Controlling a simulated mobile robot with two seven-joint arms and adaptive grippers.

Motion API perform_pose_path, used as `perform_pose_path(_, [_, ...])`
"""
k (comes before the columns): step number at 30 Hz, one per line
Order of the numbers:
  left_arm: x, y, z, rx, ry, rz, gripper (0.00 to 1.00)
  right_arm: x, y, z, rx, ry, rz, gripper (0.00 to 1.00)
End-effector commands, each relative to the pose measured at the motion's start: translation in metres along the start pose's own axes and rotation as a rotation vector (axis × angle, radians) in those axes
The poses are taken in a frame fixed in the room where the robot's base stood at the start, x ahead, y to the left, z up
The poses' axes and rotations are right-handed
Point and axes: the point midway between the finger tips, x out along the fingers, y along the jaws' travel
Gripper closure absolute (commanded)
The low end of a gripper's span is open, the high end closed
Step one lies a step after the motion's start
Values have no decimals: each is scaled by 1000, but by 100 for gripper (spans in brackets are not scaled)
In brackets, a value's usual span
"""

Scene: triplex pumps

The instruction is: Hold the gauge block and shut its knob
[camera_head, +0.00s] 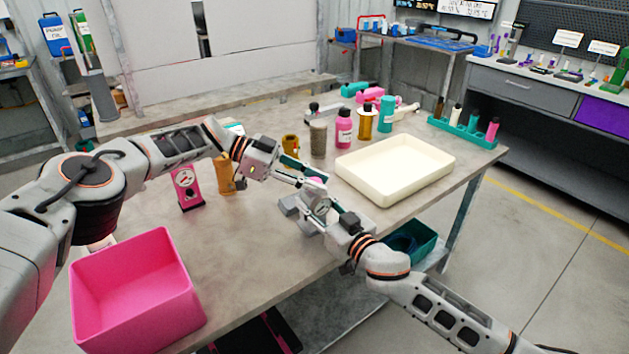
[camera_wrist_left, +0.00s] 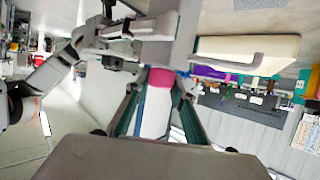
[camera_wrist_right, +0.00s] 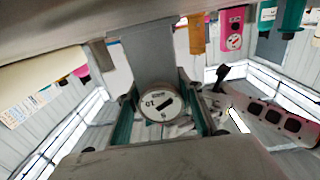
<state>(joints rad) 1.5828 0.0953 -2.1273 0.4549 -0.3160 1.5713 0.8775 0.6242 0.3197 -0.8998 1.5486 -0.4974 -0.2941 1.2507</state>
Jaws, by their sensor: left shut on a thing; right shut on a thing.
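The gauge block is a grey block (camera_head: 290,207) with a round white dial (camera_head: 321,207), held over the front edge of the workbench. The dial (camera_wrist_right: 161,104) faces the right wrist camera. My right gripper (camera_wrist_right: 158,100) is shut on the block, with a finger on each side of the dial. My left gripper (camera_head: 312,181) comes in from above and left and is shut on the knob, a pink-ended piece with a white body (camera_wrist_left: 158,100) between its fingers. The knob's join to the block is largely hidden, and its turn position cannot be told.
A cream tray (camera_head: 432,184) stands to the right on the bench (camera_head: 240,240). Several bottles stand behind it. A pink gauge block (camera_head: 187,188) and an orange bottle (camera_head: 224,176) stand left. A pink bin (camera_head: 130,250) is at front left. The bench middle is clear.

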Motion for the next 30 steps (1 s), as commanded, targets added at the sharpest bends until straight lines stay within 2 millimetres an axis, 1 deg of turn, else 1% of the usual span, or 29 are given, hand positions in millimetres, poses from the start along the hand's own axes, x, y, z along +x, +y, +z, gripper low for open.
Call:
perform_pose_path(1, [-5, -5, -4, 8, 3, -10, 98, -1, -8, 3, 1, -3, -13, 99])
perform_pose_path(23, [-9, -3, 0, 3, 0, 9, 98, -2, -6, 4, 1, -5, -9, 99])
perform_pose_path(24, [-9, -3, 0, 3, 0, 8, 71, -2, -6, 4, 0, -5, -9, 99])
perform_pose_path(25, [-9, -3, 0, 4, -1, 8, 64, -2, -5, 4, 0, -5, -9, 99])
perform_pose_path(26, [-9, -3, 0, 3, -1, 9, 59, -2, -5, 4, 1, -5, -8, 99])
perform_pose_path(30, [-7, -2, 1, 1, 0, 15, 59, -1, -4, 4, 2, -5, -7, 99])
